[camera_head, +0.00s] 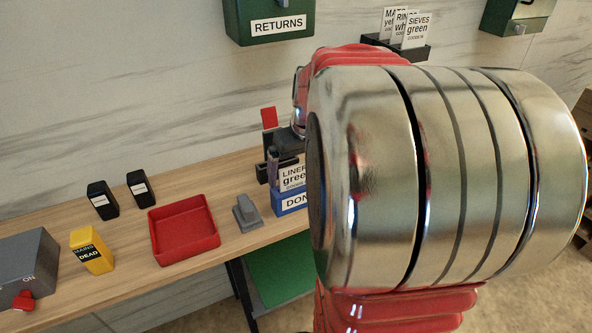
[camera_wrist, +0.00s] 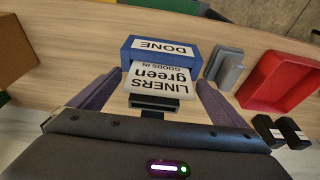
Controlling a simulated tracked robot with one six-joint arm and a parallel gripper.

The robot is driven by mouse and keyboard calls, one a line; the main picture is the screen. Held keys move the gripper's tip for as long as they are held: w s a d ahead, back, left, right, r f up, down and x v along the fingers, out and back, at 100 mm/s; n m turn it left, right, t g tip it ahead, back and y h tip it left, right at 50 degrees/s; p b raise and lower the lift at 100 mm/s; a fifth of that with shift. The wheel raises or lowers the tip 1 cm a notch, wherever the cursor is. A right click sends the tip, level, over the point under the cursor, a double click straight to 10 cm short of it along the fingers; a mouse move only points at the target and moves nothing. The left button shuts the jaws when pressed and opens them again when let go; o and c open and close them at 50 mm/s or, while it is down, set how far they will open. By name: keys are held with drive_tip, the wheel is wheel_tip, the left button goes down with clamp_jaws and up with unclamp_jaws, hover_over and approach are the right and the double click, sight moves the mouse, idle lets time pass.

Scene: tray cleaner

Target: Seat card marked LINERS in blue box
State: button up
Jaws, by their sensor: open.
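The white card marked LINERS, green (camera_head: 292,176) stands upright at the blue box marked DONE (camera_head: 291,204), its lower edge behind the box's front. In the wrist view the card (camera_wrist: 160,79) shows upside down against the box (camera_wrist: 161,48), the lower line GOODS IN closest to the box's rim. How deep it sits inside is hidden. My gripper (camera_wrist: 162,80) is open, one finger on each side of the card with a visible gap to both. In the head view my arm covers the box's right part and much of my gripper.
A grey block (camera_head: 247,212) and a red tray (camera_head: 184,230) stand left of the box. Farther left are two black blocks (camera_head: 103,200), a yellow MAINS DEAD block (camera_head: 91,251) and a grey switch box (camera_head: 27,268). A wall rack (camera_head: 413,51) holds more cards, beside a green RETURNS box (camera_head: 269,21).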

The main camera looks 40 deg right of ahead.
drive_tip(key=v, duration=1.2)
drive_tip(key=shift+a, duration=0.1)
drive_tip(key=s+a+f+n+t, duration=0.1)
drive_tip(key=s+a+f, duration=0.1)
drive_tip(key=a, duration=0.7)
drive_tip(key=s+a+f+n, duration=0.1)
drive_tip(key=s+a+f, duration=0.1)
drive_tip(key=a, duration=0.6)
drive_tip(key=s+a+f+n+t, duration=0.1)
drive_tip(key=s+a+f, duration=0.2)
drive_tip(key=a, duration=0.6)
drive_tip(key=shift+a+f+t+y, duration=0.3)
drive_tip(key=shift+a+y, duration=0.1)
drive_tip(key=shift+c, duration=0.4)
